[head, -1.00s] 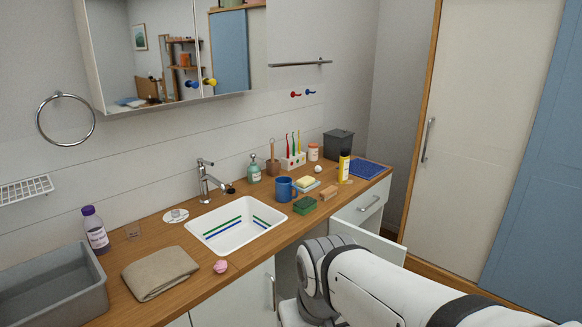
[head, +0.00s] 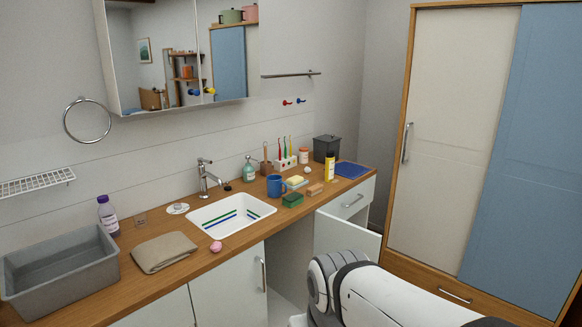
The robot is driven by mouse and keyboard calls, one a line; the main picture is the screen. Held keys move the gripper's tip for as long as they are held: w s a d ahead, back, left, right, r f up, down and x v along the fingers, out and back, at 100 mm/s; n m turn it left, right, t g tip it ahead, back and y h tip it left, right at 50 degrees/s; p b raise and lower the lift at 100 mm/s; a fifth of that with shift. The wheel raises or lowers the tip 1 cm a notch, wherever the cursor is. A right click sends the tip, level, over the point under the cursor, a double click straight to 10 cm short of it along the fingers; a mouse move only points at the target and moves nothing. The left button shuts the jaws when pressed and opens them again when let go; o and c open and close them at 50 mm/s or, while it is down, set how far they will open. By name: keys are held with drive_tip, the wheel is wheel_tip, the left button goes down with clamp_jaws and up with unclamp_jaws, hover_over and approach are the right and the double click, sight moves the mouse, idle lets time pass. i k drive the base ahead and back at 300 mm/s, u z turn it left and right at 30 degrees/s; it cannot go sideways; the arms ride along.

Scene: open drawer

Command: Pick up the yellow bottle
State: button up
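My white arm comes in from the lower right, below the counter and well apart from the bottle. My gripper is not visible in the head view.
A blue mug (head: 275,186), green sponge (head: 292,200), wooden block (head: 315,189) and blue cloth (head: 351,170) lie around the bottle. A dark grey bin (head: 327,147) stands behind it.

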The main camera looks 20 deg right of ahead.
sight(330, 158)
drive_tip(key=z, duration=0.6)
drive_tip(key=i, duration=0.95)
drive_tip(key=z, duration=0.45)
drive_tip(key=i, duration=1.15)
drive_tip(key=u, duration=0.6)
drive_tip(key=k, duration=0.85)
drive_tip(key=u, duration=0.1)
drive_tip(key=i, duration=0.9)
drive_tip(key=z, duration=0.05)
